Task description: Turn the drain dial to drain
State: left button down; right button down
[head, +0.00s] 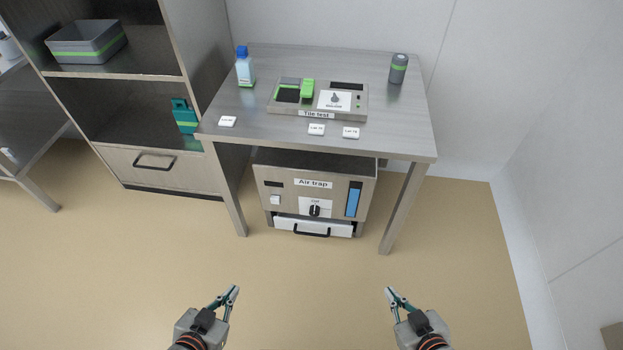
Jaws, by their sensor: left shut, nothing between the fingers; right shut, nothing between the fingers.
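The drain dial (314,210) is a small black knob on a white plate, on the front of the steel box labelled "Air trap" (265,190), which stands under the table. The dial's fine markings are too small to read. A blue level window (352,202) is to the right of the dial and a white switch (275,200) to its left. My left gripper (235,290) and my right gripper (389,292) are both shut and empty. They are over the floor in front of the box, well apart from it.
A drawer with a black handle (312,232) is below the dial. The steel table (400,130) holds a tile test device (362,108), a blue-capped bottle (244,68), a grey canister (398,70) and several labels. Table legs flank the box. Shelving stands left; floor in front is clear.

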aim_at(314, 212)
jog(key=i+l+u, duration=0.1)
jog(key=l, duration=0.35)
jog(key=i+l, duration=0.2)
jog(key=l, duration=0.25)
jog(key=i+l+u, duration=0.15)
jog(key=l, duration=0.3)
jog(key=i+l, duration=0.1)
jog(key=l, duration=0.35)
jog(key=i+l+u, duration=0.15)
jog(key=l, duration=0.35)
jog(key=i+l+u, duration=0.1)
jog(key=l, duration=0.35)
